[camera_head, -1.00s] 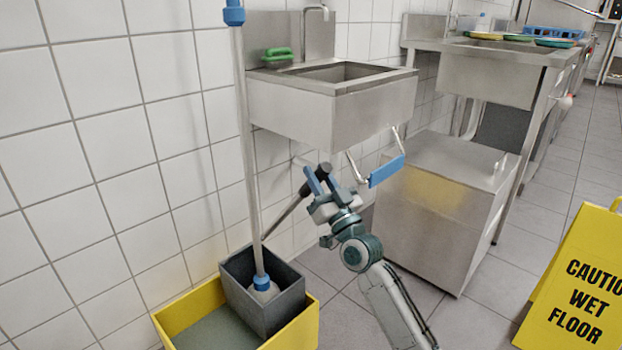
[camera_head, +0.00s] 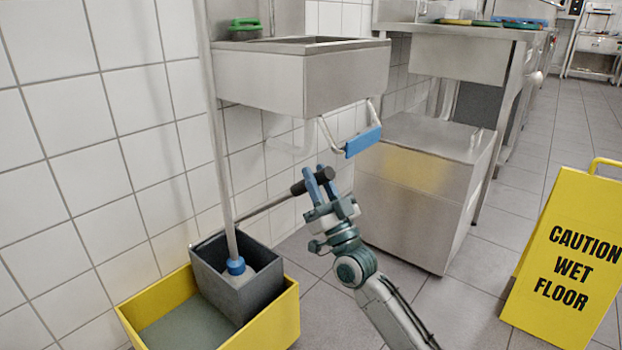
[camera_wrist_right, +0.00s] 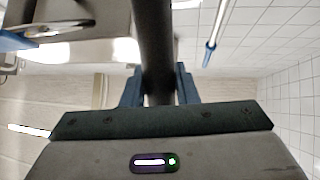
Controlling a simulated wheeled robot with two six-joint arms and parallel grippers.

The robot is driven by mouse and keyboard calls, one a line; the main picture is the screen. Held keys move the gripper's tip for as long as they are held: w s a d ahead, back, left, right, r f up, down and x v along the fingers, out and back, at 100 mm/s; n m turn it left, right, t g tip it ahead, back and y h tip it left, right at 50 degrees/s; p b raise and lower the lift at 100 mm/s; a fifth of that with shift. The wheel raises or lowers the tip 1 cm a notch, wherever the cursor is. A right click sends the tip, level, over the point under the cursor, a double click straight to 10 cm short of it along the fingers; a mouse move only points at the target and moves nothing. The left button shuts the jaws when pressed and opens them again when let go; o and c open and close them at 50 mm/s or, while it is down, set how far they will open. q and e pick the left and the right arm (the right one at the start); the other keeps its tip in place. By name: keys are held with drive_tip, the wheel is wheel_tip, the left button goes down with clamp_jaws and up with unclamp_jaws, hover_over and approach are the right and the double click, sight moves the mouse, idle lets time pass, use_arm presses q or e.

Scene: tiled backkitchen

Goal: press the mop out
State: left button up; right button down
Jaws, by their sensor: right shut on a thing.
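The mop's grey pole (camera_head: 218,150) leans slightly, its blue collar (camera_head: 236,267) and head down in the grey wringer (camera_head: 262,301). The mop head is mostly hidden by the wringer walls. The wringer sits in the yellow bucket (camera_head: 275,326). A metal lever (camera_head: 262,210) rises at a slant from the wringer to a black grip (camera_head: 299,187). My right gripper (camera_head: 320,177) is shut on the black grip. In the right wrist view the grip (camera_wrist_right: 153,45) runs between the two blue fingers (camera_wrist_right: 158,88). My left gripper is not in view.
A steel sink (camera_head: 305,80) with a blue-padded knee bar (camera_head: 363,142) hangs behind my right gripper. A steel cabinet (camera_head: 420,200) stands right of it. A yellow wet-floor sign (camera_head: 568,260) stands at the right. Tiled floor (camera_head: 460,310) is clear between.

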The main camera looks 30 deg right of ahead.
drive_tip(key=shift+s+d+f+t+b, duration=0.15)
drive_tip(key=shift+s+f+b, duration=0.3)
drive_tip(key=shift+f, duration=0.15)
drive_tip(key=shift+s+d+f+t+b, duration=0.15)
drive_tip(key=shift+s+f+b, duration=0.15)
drive_tip(key=shift+f+b, duration=0.2)
drive_tip(key=shift+f+m, duration=0.1)
drive_tip(key=shift+m, duration=0.2)
drive_tip(key=c, duration=1.2)
unclamp_jaws()
drive_tip(key=shift+o, duration=0.2)
drive_tip(key=shift+s, duration=0.1)
drive_tip(key=p+v, duration=0.2)
drive_tip(key=v, duration=0.8)
drive_tip(key=shift+s+f, duration=0.2)
drive_tip(key=shift+f, duration=0.1)
